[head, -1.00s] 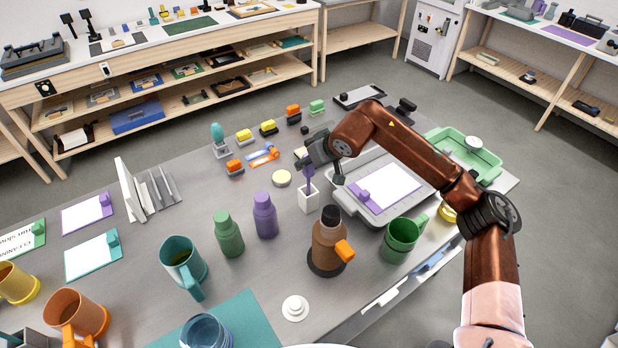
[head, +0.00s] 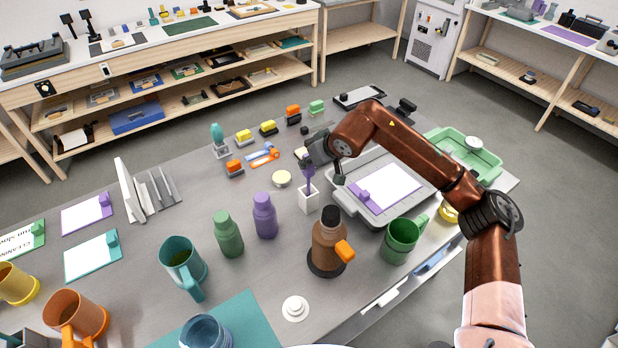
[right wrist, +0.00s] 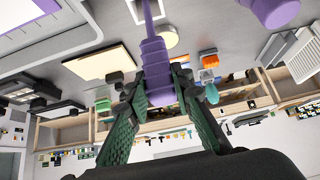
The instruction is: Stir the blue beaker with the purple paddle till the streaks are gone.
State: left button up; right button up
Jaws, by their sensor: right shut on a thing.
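The blue beaker (head: 207,332) stands on a teal mat (head: 248,318) at the bottom edge of the head view, partly cut off; I cannot make out streaks in it. The purple paddle (head: 309,184) stands upright with its lower end hidden in a white holder (head: 309,202). My right gripper (head: 314,160) is at the top of the paddle. In the right wrist view my right gripper (right wrist: 160,82) is shut on the purple paddle's handle (right wrist: 155,58), with a green finger on each side. My left gripper is out of view.
A brown bottle (head: 328,248), a purple bottle (head: 264,217), a green bottle (head: 227,236) and a teal mug (head: 182,262) stand between the holder and the blue beaker. A grey tray (head: 417,207) lies right of the holder. A white knobbed lid (head: 295,308) lies near the mat.

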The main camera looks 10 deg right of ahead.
jog(key=shift+r, duration=0.1)
grip_shut()
jog(key=shift+r+p, duration=0.5)
jog(key=shift+r, duration=0.6)
jog(key=shift+r+p, duration=0.45)
jog(key=shift+r, duration=0.4)
jog(key=shift+r, duration=0.15)
dwell(0.4)
jog(key=shift+r+p, duration=0.55)
jog(key=shift+r, duration=0.45)
